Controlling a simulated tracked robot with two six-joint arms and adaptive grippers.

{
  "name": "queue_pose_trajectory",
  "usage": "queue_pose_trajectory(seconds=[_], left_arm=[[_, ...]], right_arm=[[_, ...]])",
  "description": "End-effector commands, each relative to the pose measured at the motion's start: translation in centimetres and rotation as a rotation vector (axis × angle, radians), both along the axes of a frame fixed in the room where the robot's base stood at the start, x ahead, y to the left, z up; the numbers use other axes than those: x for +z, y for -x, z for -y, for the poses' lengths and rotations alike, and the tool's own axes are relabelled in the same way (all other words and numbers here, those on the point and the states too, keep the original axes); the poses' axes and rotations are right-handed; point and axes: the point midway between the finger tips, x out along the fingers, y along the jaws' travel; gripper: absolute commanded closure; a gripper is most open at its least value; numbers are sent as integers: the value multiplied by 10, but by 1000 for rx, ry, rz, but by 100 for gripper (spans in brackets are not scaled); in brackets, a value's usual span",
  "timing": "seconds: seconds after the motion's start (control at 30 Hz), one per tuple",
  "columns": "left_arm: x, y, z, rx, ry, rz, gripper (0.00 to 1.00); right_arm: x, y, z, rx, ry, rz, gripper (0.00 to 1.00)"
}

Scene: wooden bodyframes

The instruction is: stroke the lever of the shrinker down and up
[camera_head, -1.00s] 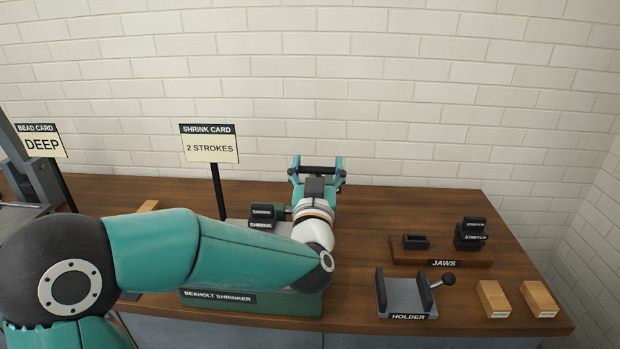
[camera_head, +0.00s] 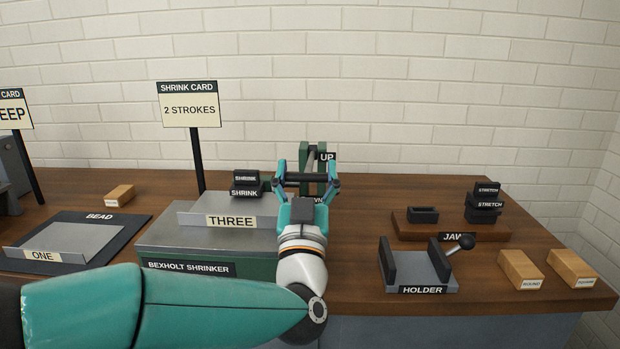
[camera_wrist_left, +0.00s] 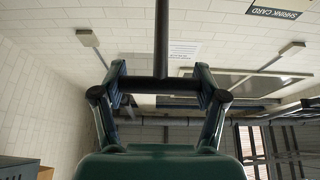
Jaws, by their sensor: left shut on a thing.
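My left gripper (camera_head: 308,180) is shut on the black crossbar of the lever (camera_head: 308,176), which appears between the two labels. In the left wrist view the lever's bar (camera_wrist_left: 160,85) lies between both fingers, with a dark rod running up from it. My right gripper is out of view.
A THREE plate (camera_head: 185,212) and SHRINK jaws (camera_head: 246,184) sit on the shrinker. A shrink card (camera_head: 188,108) reads 2 STROKES. The holder (camera_head: 420,272), jaws board (camera_head: 408,228) and wooden blocks (camera_head: 520,268) stand right. Bare bench lies between shrinker and holder.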

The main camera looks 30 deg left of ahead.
Motion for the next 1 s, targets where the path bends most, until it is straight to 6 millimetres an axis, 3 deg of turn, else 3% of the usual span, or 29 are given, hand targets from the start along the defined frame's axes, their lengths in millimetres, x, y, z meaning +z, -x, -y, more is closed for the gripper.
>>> queue_pose_trajectory(seconds=[0.03, 0.2, 0.73, 0.77, 0.9, 1.0], left_arm=[[-13, -1, 3, -8, 0, -10, 91], [-22, 1, 4, -7, 0, -12, 91], [-27, 1, 5, -9, 1, -17, 91], [-28, 1, 5, -9, 2, -18, 27], [-27, 1, 4, -7, 1, -15, 4], [-25, 2, 3, -5, 1, -12, 2]], right_arm=[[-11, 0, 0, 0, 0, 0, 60], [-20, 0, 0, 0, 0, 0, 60], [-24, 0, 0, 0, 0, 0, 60], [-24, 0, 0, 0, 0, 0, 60], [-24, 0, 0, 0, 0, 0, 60], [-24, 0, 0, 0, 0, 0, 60]])
